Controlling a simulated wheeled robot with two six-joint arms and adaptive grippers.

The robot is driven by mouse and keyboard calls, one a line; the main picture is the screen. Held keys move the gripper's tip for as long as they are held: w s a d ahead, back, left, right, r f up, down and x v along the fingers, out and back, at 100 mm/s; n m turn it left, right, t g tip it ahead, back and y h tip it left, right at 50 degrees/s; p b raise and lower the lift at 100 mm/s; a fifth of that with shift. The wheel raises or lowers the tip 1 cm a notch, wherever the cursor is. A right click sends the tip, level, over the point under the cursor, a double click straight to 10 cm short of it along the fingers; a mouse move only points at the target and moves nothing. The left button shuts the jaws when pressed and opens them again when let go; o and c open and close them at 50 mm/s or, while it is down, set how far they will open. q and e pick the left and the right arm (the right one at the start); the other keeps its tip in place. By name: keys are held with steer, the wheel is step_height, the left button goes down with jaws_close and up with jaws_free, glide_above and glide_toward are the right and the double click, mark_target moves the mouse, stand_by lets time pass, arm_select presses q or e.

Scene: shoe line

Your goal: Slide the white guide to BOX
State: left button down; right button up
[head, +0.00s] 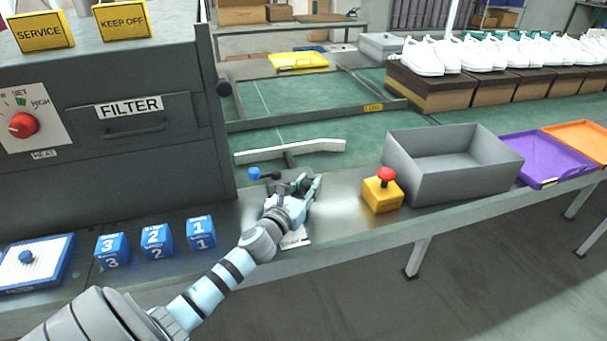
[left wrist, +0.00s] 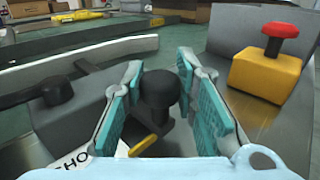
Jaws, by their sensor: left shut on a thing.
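The white guide (head: 310,149) is a long, slightly bent pale bar lying over the green belt, behind my left gripper. It also shows as a pale bar at the back of the left wrist view (left wrist: 85,62). My left gripper (head: 308,187) is shut on a black knob (left wrist: 160,88), with its teal-padded fingers on either side of it. The knob stands on the grey metal ledge in front of the guide. A white label (left wrist: 80,165) is partly hidden below the gripper; only "SHO" is readable. My right gripper is not in view.
A yellow block with a red button (head: 382,190) stands right of the gripper, beside a grey bin (head: 420,185). A blue-knobbed lever (head: 254,173) is just left of the gripper. Numbered blue blocks (head: 157,240) stand farther left, before the filter machine (head: 120,165).

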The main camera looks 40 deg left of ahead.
arm_select(q)
steer(key=s+d, duration=0.1)
steer(key=d, duration=0.1)
steer(key=s+d+p, duration=0.1)
steer(key=s+d, duration=0.1)
steer(key=shift+d+p, duration=0.15)
steer(key=shift+p, duration=0.15)
steer(key=shift+s+d, duration=0.15)
steer(key=shift+d, duration=0.05)
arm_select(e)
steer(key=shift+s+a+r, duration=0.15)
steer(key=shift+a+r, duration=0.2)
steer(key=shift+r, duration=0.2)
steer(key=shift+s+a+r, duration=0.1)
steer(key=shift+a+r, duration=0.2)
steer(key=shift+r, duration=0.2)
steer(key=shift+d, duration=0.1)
arm_select(q)
steer(key=c, duration=1.3)
jaws_free()
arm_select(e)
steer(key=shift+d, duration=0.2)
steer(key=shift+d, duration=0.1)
